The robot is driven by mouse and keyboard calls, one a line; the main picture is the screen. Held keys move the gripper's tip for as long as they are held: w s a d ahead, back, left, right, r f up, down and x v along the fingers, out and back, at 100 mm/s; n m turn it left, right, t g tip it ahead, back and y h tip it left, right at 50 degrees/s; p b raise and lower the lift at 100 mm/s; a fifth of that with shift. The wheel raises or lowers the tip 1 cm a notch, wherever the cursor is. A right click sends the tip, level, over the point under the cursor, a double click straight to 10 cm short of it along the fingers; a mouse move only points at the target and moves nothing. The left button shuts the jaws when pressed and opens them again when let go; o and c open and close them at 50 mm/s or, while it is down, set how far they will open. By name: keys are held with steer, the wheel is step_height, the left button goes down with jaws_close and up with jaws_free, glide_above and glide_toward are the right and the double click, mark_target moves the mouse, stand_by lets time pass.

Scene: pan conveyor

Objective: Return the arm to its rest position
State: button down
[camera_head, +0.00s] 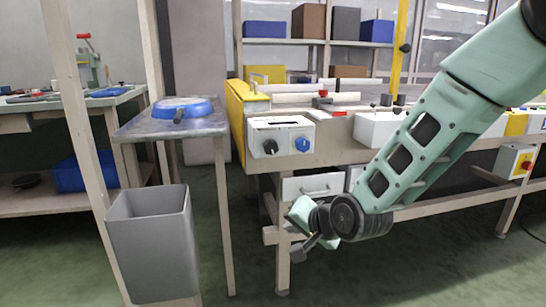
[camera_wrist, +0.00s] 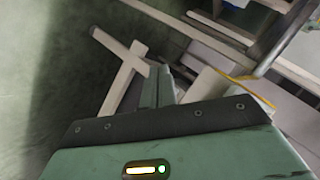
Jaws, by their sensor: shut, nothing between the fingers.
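My arm is green with dark joints and reaches down from the upper right in the head view. My gripper (camera_head: 303,243) is at its lower end, in front of the workbench legs and below the bench top. It is shut and holds nothing. In the wrist view the green wrist housing fills the bottom, and the narrow fingers (camera_wrist: 157,88) show just beyond it. A blue pan (camera_head: 182,107) with a dark handle lies on a small side table (camera_head: 150,128), well away from my gripper.
A grey bin (camera_head: 152,245) stands on the floor at the lower left. The conveyor bench (camera_head: 325,160) with a control box (camera_head: 281,137) is behind my gripper. A post (camera_head: 80,130) rises at the left. Green floor between the bin and the bench leg is mostly clear.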

steer(key=s+d+r+n+g+h+p, duration=0.1)
steer(key=s+d+r+n+g+h, duration=0.2)
steer(key=s, duration=0.7)
steer(key=s+d+n+g, duration=0.3)
steer(key=s+n, duration=0.2)
steer(key=s, duration=0.6)
steer(key=s+d+r+n+g+h+p, duration=0.1)
steer(key=s+d+r+n+g+h, duration=0.3)
steer(key=s, duration=0.6)
step_height(320, 180, up, 34)
steer(key=a+t+y+p, duration=0.1)
steer(key=p, duration=3.5)
steer(key=shift+w+r+y+p, duration=0.2)
steer(key=shift+r+y+p, duration=0.05)
steer(key=shift+y+p, duration=0.15)
